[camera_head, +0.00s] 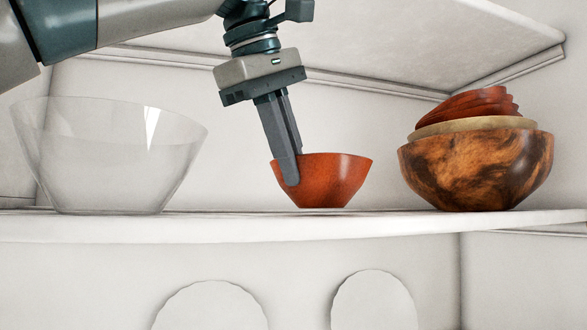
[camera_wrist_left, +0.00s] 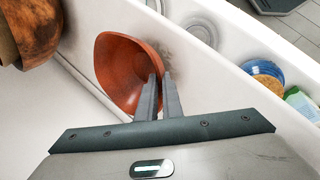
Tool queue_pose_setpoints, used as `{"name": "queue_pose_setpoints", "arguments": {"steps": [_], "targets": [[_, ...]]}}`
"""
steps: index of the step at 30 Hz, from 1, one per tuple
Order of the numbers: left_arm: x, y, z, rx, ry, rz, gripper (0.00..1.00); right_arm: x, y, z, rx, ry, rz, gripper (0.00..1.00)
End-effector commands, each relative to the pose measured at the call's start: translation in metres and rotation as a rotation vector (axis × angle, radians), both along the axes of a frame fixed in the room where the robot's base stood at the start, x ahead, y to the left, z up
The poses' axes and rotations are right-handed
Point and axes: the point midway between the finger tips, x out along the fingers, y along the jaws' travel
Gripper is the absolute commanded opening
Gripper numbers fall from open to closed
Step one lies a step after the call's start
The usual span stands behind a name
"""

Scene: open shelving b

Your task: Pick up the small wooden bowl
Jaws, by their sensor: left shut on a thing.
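The small wooden bowl (camera_head: 335,180) is plain reddish-brown and sits upright in the middle of the shelf in the head view. I cannot tell whether its base touches the shelf or is just above it. My left gripper (camera_head: 290,170) reaches down from above and is shut on the bowl's left rim, one finger outside the wall. In the left wrist view the bowl (camera_wrist_left: 122,68) shows its hollow side, and the fingertips (camera_wrist_left: 160,82) pinch its rim. My right gripper is not in view.
A clear glass bowl (camera_head: 105,165) stands to the left on the shelf (camera_head: 250,226). A large mottled wooden bowl (camera_head: 475,172) with smaller bowls stacked in it stands to the right. An upper shelf board (camera_head: 400,45) hangs above. A blue-rimmed item (camera_wrist_left: 262,72) lies beyond the shelf edge.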

Motion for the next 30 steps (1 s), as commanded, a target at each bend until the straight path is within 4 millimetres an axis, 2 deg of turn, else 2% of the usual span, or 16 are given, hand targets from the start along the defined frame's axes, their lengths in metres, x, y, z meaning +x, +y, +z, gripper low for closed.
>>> {"name": "queue_pose_setpoints", "arguments": {"steps": [8,10,15,21,30], "targets": [[0.000,-0.001,0.031,-0.003,0.001,0.002,0.00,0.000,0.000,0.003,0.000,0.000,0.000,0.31],[-0.019,-0.002,0.038,-0.003,-0.003,-0.003,0.00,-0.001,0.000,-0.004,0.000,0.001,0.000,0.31],[-0.055,-0.004,0.061,-0.003,-0.003,-0.001,0.00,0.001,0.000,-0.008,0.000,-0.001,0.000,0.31],[-0.090,-0.006,0.083,-0.002,-0.002,0.000,0.00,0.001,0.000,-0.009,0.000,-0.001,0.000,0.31],[-0.115,-0.007,0.098,-0.002,0.000,-0.001,0.00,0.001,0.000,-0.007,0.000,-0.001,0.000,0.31]]}}
